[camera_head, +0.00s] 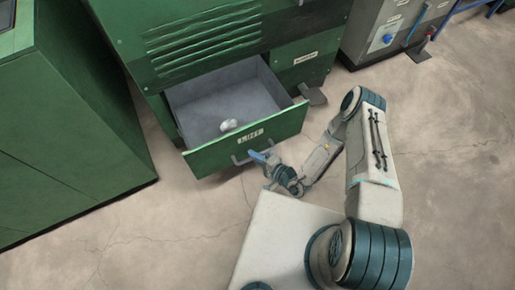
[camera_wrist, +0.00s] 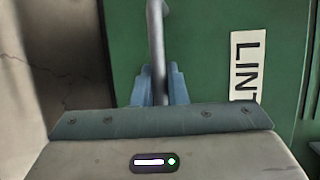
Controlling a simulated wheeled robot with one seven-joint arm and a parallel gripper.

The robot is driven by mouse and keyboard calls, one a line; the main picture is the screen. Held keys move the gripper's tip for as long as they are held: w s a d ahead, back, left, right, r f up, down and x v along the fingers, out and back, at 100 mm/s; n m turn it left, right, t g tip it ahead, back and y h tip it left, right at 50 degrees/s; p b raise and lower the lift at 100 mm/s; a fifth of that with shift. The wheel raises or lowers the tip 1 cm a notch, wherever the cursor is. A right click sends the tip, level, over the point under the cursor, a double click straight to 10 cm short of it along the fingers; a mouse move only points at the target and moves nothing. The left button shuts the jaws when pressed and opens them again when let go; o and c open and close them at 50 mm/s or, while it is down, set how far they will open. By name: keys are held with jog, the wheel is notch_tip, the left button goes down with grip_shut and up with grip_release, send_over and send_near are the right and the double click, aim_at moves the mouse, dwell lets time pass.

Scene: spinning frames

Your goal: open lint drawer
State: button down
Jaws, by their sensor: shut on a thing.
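The lint drawer (camera_head: 207,157) is pulled out of the green machine, with its grey inside showing in the head view. A white label reading LINT is on its green front, and it also shows in the wrist view (camera_wrist: 244,65). A small whitish lump (camera_head: 229,125) lies inside the drawer. The drawer's grey bar handle (camera_head: 238,160) is on the front; in the wrist view the bar (camera_wrist: 156,45) runs up between my fingers. My gripper (camera_head: 259,157) is shut on the handle, its blue fingers (camera_wrist: 160,84) on both sides of the bar.
The green machine (camera_head: 205,45) with louvre slots stands behind the drawer. Another green cabinet (camera_head: 70,120) stands at the left, a grey cabinet (camera_head: 385,30) at the upper right. The cracked concrete floor (camera_head: 450,150) is clear at the right.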

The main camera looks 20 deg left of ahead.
dwell(0.3)
jog(key=c, duration=1.5)
grip_release()
jog(key=shift+o, duration=0.2)
jog(key=p+v, duration=0.2)
jog(key=v, duration=1.2)
jog(key=shift+p, duration=0.4)
jog(key=shift+w, duration=0.1)
